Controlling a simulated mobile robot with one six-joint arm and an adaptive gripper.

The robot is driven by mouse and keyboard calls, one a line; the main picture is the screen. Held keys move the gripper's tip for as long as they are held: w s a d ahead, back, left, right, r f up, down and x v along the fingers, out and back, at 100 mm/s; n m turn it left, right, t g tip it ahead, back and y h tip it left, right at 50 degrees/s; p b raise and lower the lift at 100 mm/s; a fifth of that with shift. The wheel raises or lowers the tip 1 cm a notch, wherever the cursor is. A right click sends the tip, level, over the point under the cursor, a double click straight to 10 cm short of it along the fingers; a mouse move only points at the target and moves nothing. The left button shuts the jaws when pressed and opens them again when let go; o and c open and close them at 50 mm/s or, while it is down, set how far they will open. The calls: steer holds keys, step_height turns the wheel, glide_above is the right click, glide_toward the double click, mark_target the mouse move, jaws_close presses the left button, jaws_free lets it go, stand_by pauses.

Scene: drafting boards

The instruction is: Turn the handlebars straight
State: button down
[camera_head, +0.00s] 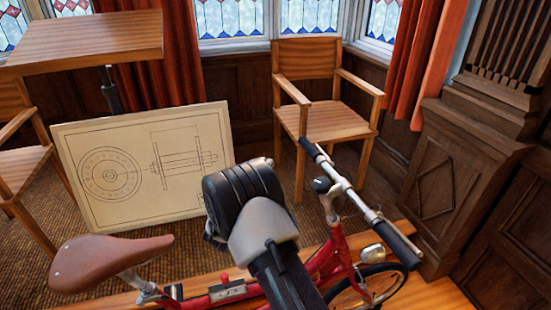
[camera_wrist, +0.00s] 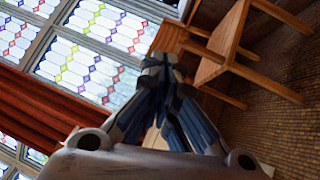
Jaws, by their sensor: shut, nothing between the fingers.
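A red bicycle (camera_head: 338,248) stands in the lower part of the head view, its saddle to the left and its front end to the right. Its silver handlebars (camera_head: 357,197) have black grips and run slantwise from upper left to lower right. The front wheel (camera_head: 372,290) shows partly at the bottom edge. My arm covers the middle of the bicycle, left of the handlebars. My gripper (camera_wrist: 160,65) is shut and empty in the wrist view, and the bicycle does not show there. In the head view its fingertips are hidden behind my wrist.
A brown saddle (camera_head: 110,260) is at lower left. A drawing board (camera_head: 72,150) leans behind my arm, near a wooden table (camera_head: 85,42). A wooden chair (camera_head: 306,58) stands behind the handlebars. Dark wood panelling (camera_head: 455,165) is at right.

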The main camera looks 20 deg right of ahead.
steer(key=w+d+r+b, duration=0.2)
steer(key=w+d+b, duration=0.1)
steer(key=d, duration=0.6)
steer(key=shift+w+d+r, duration=0.3)
steer(key=shift+w, duration=0.45)
steer(key=d, duration=0.1)
steer(key=d+r+p, duration=0.1)
steer(key=shift+d, duration=0.3)
steer(key=shift+a, duration=0.1)
